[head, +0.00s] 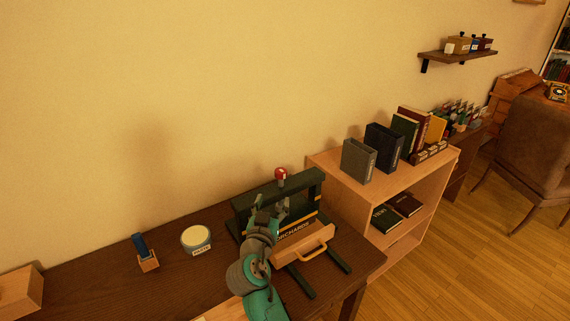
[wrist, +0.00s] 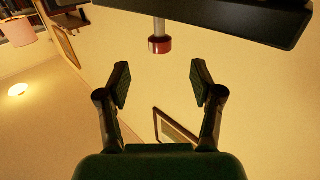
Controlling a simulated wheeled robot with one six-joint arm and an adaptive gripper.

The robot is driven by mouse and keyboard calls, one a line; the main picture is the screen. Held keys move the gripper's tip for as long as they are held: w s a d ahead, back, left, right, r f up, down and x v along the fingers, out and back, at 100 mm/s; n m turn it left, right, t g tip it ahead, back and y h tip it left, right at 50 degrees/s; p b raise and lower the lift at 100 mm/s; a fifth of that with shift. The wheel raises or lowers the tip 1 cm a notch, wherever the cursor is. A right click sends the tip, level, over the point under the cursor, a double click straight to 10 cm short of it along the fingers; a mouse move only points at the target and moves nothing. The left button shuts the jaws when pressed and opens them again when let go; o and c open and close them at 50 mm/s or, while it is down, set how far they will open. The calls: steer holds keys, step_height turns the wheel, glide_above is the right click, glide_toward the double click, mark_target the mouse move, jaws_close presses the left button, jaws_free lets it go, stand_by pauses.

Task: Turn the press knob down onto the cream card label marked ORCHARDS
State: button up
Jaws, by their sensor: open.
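The dark green press (head: 310,187) stands on the desk, its red knob (head: 281,174) on top of the crossbeam. In the wrist view the red knob (wrist: 160,45) sits on a grey shaft at the dark beam (wrist: 240,15), beyond my fingertips and between their lines. My gripper (head: 267,203) is in front of the press; its fingers (wrist: 161,84) are open, apart and empty. The lettering ORCHARDS (head: 294,231) shows on a pale tan strip at a wooden box (head: 305,243) with a yellow handle. My arm hides part of the press and label.
A round tub (head: 196,237) and a small blue-handled stamp (head: 140,245) stand on the dark desk (head: 105,275) left of the press. A wooden shelf unit (head: 345,187) with binders adjoins on the right. The wall is close behind the press.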

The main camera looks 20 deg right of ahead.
mark_target(279, 179)
steer(key=x, duration=1.2)
steer(key=shift+w+d+r, duration=0.1)
steer(key=shift+d+r, duration=0.05)
steer(key=shift+r, duration=0.25)
steer(key=shift+h, duration=0.3)
steer(key=c, duration=1.2)
